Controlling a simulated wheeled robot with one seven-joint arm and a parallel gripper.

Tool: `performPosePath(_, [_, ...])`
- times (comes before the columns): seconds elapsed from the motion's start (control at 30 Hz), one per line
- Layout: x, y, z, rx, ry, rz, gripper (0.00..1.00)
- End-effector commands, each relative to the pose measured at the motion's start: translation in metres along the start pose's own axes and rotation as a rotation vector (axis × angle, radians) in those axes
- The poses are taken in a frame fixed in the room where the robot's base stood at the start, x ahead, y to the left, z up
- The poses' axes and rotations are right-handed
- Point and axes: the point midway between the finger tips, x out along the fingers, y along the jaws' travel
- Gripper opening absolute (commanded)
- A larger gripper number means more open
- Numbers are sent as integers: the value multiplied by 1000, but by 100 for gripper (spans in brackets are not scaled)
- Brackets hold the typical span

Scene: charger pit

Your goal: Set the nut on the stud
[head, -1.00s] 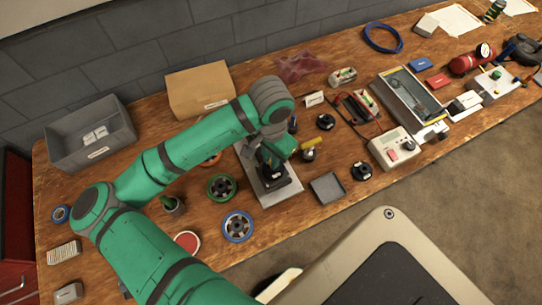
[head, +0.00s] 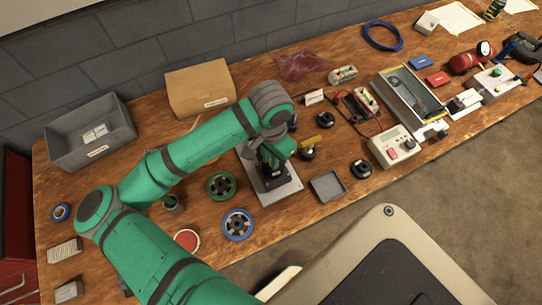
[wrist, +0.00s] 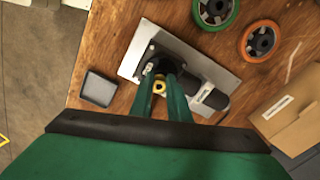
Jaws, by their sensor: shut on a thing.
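My gripper (wrist: 160,84) is shut on a small yellow nut (wrist: 160,88), which shows between the green fingers in the wrist view. The fingertips are over a grey metal plate (wrist: 139,63) that carries a black fixture (wrist: 182,61) with a dark cylinder. The plate also shows in the head view (head: 284,190), where my arm covers part of it. The stud cannot be made out clearly; it may be among the dark parts by the fingertips. I cannot tell whether the nut touches it.
A small grey tray (head: 327,186) lies right of the plate. A green-rimmed wheel (head: 221,186) and a blue-rimmed wheel (head: 237,224) lie left of it. A cardboard box (head: 201,92) and a grey bin (head: 90,134) stand behind. A meter box (head: 395,146) is farther right.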

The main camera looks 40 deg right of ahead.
Motion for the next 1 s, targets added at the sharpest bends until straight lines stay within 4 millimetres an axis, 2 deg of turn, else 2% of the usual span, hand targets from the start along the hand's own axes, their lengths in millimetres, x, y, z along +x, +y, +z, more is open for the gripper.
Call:
performPosePath(0.53, [10,0,0,0,0,-1,0])
performPosePath(0.57, [10,0,0,0,0,-1,18])
performPosePath(0.6, [10,0,0,0,0,-1,28])
performPosePath(0.63, [10,0,0,0,0,-1,35])
performPosePath(0.67, [10,0,0,0,0,-1,38])
performPosePath(1.0, [7,0,0,1,1,-1,38])
